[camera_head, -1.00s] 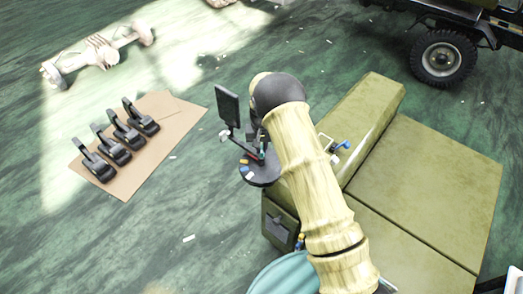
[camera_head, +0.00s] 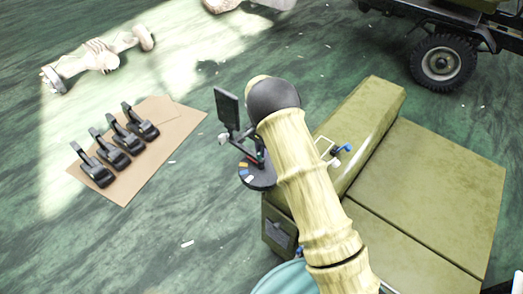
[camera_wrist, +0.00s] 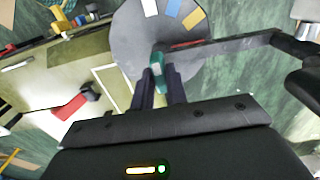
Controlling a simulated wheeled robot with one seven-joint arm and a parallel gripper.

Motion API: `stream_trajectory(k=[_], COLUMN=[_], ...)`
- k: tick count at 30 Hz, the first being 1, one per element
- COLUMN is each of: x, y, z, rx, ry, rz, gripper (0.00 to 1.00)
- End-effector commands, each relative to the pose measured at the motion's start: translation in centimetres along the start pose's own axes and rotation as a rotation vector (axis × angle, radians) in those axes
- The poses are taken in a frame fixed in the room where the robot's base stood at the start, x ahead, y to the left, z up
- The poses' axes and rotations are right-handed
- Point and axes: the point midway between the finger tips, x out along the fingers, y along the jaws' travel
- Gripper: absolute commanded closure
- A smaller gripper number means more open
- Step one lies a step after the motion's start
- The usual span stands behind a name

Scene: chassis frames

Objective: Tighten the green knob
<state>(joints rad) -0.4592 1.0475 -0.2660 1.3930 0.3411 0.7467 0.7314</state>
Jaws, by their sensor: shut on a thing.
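The green knob (camera_wrist: 157,72) is small and teal-green and shows in the wrist view between my fingertips. My gripper (camera_wrist: 159,82) is shut on it, with one dark finger on each side. The knob sits by a dark bar over the edge of a round grey disc (camera_wrist: 140,35) with white, blue and yellow patches. In the head view the disc (camera_head: 256,176) is beside the olive box, below a black upright panel (camera_head: 228,108). My wrist and arm hide most of the gripper and knob there.
An olive vehicle body (camera_head: 425,185) fills the right, with a blue-tipped lever (camera_head: 342,149) on it. Several black clamp-like parts (camera_head: 115,145) lie on a brown sheet (camera_head: 130,190) at left. A wheel (camera_head: 443,62) stands at the back right. Green floor is open at the lower left.

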Motion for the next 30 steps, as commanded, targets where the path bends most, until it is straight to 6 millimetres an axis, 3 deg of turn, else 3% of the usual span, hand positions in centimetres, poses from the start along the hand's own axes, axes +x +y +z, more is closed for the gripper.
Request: stream_trajectory(k=[14, 15, 17, 30], x=[-0.13, -0.13, -0.12, -0.73], y=[-0.20, -0.20, -0.18, -0.10], z=[0.10, 0.10, 0.09, 0.02], rx=[0.016, 0.016, 0.016, 0.015], ry=[-0.001, -0.001, 0.000, 0.000], rz=[-0.004, -0.004, -0.004, -0.002], gripper=[1.00, 0.78, 0.66, 0.64])
